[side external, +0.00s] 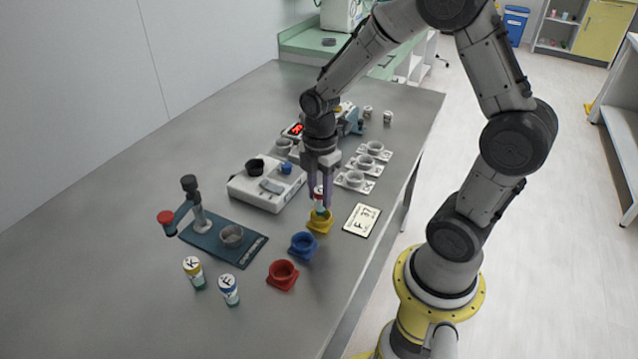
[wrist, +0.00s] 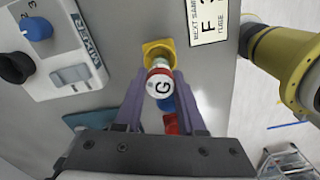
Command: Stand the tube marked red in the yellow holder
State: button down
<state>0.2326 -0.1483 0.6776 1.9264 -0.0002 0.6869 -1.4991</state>
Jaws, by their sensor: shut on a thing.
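A white-capped tube (side external: 320,202) with a red band is between the fingers of my gripper (side external: 322,190), which is shut on it. In the wrist view its cap (wrist: 160,87) shows the letter G, between the fingertips of my gripper (wrist: 155,85). The tube is roughly upright. The yellow holder (side external: 320,226) sits on the bench directly below it, and also shows in the wrist view (wrist: 153,47) just beyond the cap. The tube's lower end is at the holder's mouth; I cannot tell whether it is inside or just above.
A blue holder (side external: 303,246) and a red holder (side external: 283,274) stand nearer the front. Tubes marked K (side external: 194,273) and F (side external: 229,290) stand at front left. A mixer (side external: 262,187) is left of my gripper, and a card (side external: 361,219) lies to the right.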

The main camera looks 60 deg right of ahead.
aim_at(320, 203)
jog(key=shift+f, duration=0.95)
jog(key=shift+f, duration=0.6)
dwell(0.7)
jog(key=c, duration=0.8)
grip_release()
jog(key=shift+r, duration=5.5)
